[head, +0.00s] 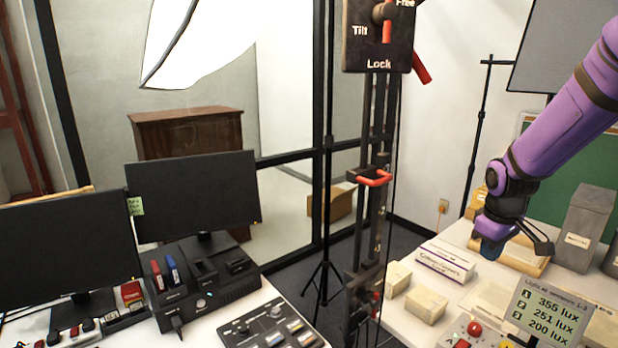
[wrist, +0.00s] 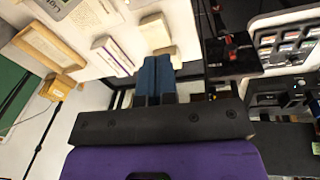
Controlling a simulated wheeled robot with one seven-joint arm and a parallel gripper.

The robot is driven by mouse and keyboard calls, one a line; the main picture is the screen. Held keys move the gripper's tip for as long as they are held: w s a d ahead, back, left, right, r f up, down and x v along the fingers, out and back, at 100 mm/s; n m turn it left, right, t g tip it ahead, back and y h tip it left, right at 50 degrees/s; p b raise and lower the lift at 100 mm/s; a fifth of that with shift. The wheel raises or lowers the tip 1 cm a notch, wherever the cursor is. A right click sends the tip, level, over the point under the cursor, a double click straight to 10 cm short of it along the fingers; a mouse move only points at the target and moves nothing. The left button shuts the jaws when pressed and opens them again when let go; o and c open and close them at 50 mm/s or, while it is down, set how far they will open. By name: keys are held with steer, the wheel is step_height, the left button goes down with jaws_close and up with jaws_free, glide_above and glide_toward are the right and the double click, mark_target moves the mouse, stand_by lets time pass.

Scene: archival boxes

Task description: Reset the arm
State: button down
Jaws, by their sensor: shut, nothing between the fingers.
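My purple arm reaches in from the right edge of the head view. My gripper (head: 491,249) hangs above the white table on the right, with its blue fingertips pointing down. In the wrist view the two blue fingers of my gripper (wrist: 153,78) are together, with nothing between them. The gripper is apart from the boxes below it. Part of the wooden tray behind it is hidden by the gripper in the head view.
A purple-and-white box (head: 445,262) and small cream boxes (head: 426,304) lie on the right table. A grey upright box (head: 584,228) stands behind. A lux display (head: 548,316) is at the front. A black column (head: 370,200) stands between the tables. Monitors (head: 193,194) fill the left.

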steer(key=s+a+r+m+t, duration=0.2)
steer(key=s+a+r, duration=0.3)
steer(key=s+r, duration=0.6)
steer(key=s+a+r+m+t, duration=0.1)
steer(key=s+a+r, duration=0.1)
steer(key=s, duration=0.5)
steer(key=s+a+r+m+y, duration=0.1)
steer(key=s+a+r+m, duration=0.1)
steer(key=s+r, duration=0.2)
steer(key=s, duration=0.3)
steer(key=shift+r+t, duration=0.35)
steer(key=shift+t, duration=0.05)
